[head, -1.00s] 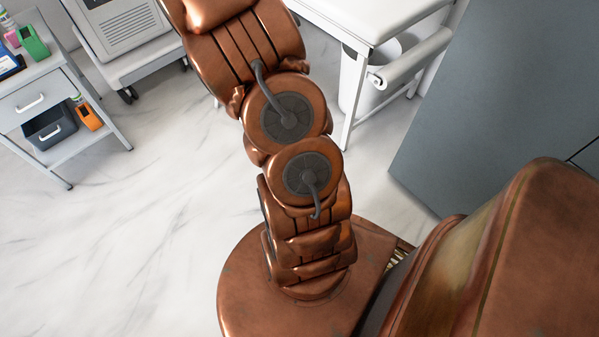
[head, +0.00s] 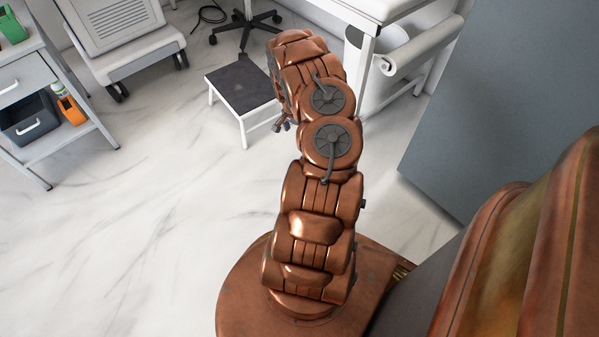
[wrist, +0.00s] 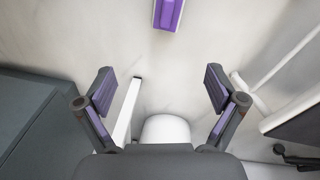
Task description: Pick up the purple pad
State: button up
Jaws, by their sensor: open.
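A purple pad (wrist: 168,14) with a pale edge shows at the top middle of the wrist view, cut off by the frame's edge. It appears to lie on the pale marbled floor, beyond my fingertips. My gripper (wrist: 160,86) is open and empty, its two dark fingers wide apart with purple inner faces. The pad is apart from both fingers, roughly in line with the gap between them. In the head view only a small part of the gripper shows beside my folded arm, and I cannot see the pad there.
A step stool (head: 241,84) with a dark top stands left of my arm, a wheeled chair base (head: 246,22) behind it. A white bin (wrist: 166,130) is under the white couch (head: 372,8). A grey cabinet (head: 490,110) stands right, a trolley (head: 30,95) left. The left floor is clear.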

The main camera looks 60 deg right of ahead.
jog(key=f+b, duration=0.1)
jog(key=f, duration=0.3)
jog(key=f+m+t+b, duration=0.1)
jog(key=f, duration=0.4)
jog(key=f+m+b, duration=0.1)
jog(key=f, duration=0.3)
jog(key=shift+s+d+f+y+b, duration=0.15)
jog(key=shift+d+f+y+b, duration=0.15)
jog(key=shift+y, duration=0.1)
jog(key=shift+s+a+f+b, duration=0.15)
jog(key=shift+f+b, duration=0.9)
jog(key=shift+f, duration=0.9)
jog(key=shift+s+a+f+b, duration=0.15)
jog(key=shift+f+b, duration=0.9)
jog(key=shift+f, duration=0.85)
jog(key=shift+c, duration=0.2)
